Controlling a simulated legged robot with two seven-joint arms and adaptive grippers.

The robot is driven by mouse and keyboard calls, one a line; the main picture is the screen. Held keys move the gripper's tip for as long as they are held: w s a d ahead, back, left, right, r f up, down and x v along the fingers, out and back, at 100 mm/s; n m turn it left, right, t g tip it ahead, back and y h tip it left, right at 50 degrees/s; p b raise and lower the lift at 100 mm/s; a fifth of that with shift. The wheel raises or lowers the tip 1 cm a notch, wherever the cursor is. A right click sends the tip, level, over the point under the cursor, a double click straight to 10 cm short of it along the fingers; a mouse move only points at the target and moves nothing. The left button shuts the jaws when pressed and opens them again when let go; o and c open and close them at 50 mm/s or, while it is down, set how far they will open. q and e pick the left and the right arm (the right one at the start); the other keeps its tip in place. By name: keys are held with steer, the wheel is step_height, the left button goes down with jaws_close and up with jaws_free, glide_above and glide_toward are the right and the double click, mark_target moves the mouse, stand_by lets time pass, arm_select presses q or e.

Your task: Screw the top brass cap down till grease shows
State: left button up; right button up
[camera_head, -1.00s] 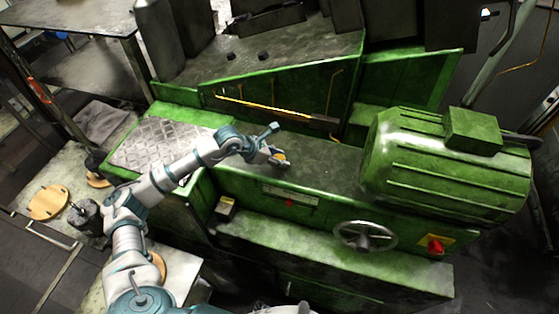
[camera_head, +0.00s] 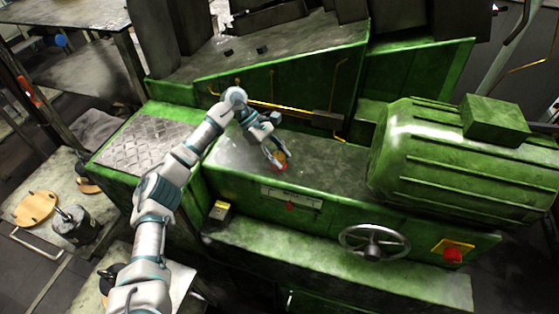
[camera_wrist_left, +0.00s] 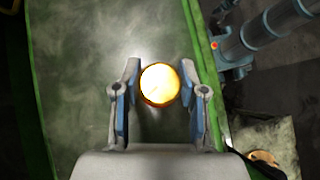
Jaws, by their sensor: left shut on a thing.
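The round brass cap (camera_head: 281,157) sits on the green machine's flat grey top, near the front edge. A red part shows just below it. In the left wrist view the cap (camera_wrist_left: 160,85) is a bright yellow disc seen from above. My left gripper (camera_head: 277,156) reaches down to the cap from the upper left. In the left wrist view its two fingers (camera_wrist_left: 160,75) stand on either side of the cap and are shut on it. The cap's underside is hidden, and no grease can be made out. My right gripper is not in view.
A large ribbed green motor housing (camera_head: 465,160) stands to the right of the cap. A handwheel (camera_head: 374,242) and a red knob (camera_head: 453,255) are on the front. Copper pipes run along the wall behind. A checkered plate (camera_head: 150,143) lies left.

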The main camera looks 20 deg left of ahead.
arm_select(q)
steer(key=shift+w+m+g+y+b, duration=0.1)
steer(key=shift+m+g+y+b, duration=0.2)
steer(key=shift+m+g+b, duration=0.7)
steer(key=shift+r+m, duration=0.1)
steer(key=shift+m, duration=0.5)
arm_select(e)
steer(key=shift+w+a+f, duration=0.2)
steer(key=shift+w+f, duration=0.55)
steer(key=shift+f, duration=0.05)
arm_select(q)
steer(key=o, duration=1.1)
steer(key=shift+o, duration=0.2)
steer(key=shift+w+a, duration=0.1)
steer(key=shift+a, duration=0.05)
